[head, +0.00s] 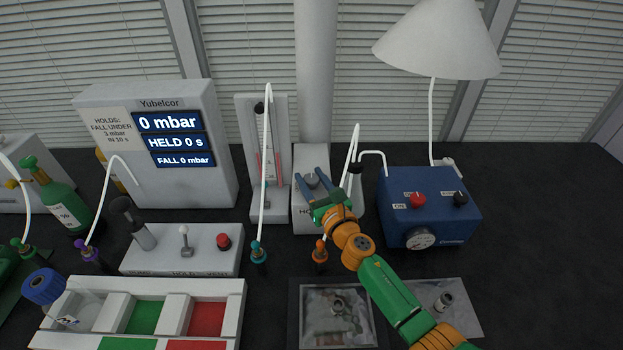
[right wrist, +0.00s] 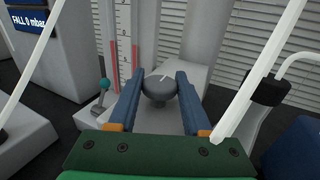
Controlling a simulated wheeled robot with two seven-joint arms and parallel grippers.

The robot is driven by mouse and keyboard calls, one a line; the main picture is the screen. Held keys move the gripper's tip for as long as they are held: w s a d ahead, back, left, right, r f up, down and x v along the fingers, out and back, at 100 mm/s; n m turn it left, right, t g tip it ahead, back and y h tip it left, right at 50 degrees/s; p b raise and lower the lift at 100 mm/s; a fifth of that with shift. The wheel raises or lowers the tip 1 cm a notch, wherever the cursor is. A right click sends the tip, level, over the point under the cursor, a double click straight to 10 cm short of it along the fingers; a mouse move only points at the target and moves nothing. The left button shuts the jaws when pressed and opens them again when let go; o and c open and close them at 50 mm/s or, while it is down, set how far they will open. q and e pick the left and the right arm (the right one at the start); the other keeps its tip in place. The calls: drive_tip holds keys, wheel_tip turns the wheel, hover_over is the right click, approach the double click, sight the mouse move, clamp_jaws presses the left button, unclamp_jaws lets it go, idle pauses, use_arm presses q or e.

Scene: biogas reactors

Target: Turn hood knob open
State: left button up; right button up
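The hood knob is a round grey knob (head: 311,181) on a light grey box (head: 301,215), whose label is mostly covered and shows only "HO". My left gripper is not in view.
A flowmeter (head: 267,135) with red scale marks stands left of the knob box. White tubes (head: 353,150) rise close to my right gripper. A blue pump box (head: 425,205) stands to the right. A display unit (head: 160,110) reads 0 mbar. The table's far right is clear.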

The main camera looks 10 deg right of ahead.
clamp_jaws()
drive_tip(key=shift+n+y, duration=0.3)
drive_tip(key=shift+y, duration=0.2)
drive_tip(key=n+g+y+b, duration=0.1)
drive_tip(key=y, duration=0.1)
drive_tip(key=shift+d+f+n+y+b, duration=0.1)
drive_tip(key=shift+f+n+y+b, duration=0.05)
drive_tip(key=shift+n+y+b, duration=0.2)
drive_tip(key=n+g+y+b, duration=0.1)
drive_tip(key=n+y+b, duration=0.1)
drive_tip(key=y+b, duration=0.1)
drive_tip(key=shift+f+n+g+b, duration=0.15)
drive_tip(key=shift+n+g+b, duration=0.1)
drive_tip(key=shift+g+b, duration=0.2)
drive_tip(key=shift+r+n+g+y+b, duration=0.25)
drive_tip(key=shift+n+g+y+b, duration=0.25)
drive_tip(key=shift+y+b, duration=0.35)
drive_tip(key=o, duration=0.8)
unclamp_jaws()
drive_tip(key=shift+r, duration=0.1)
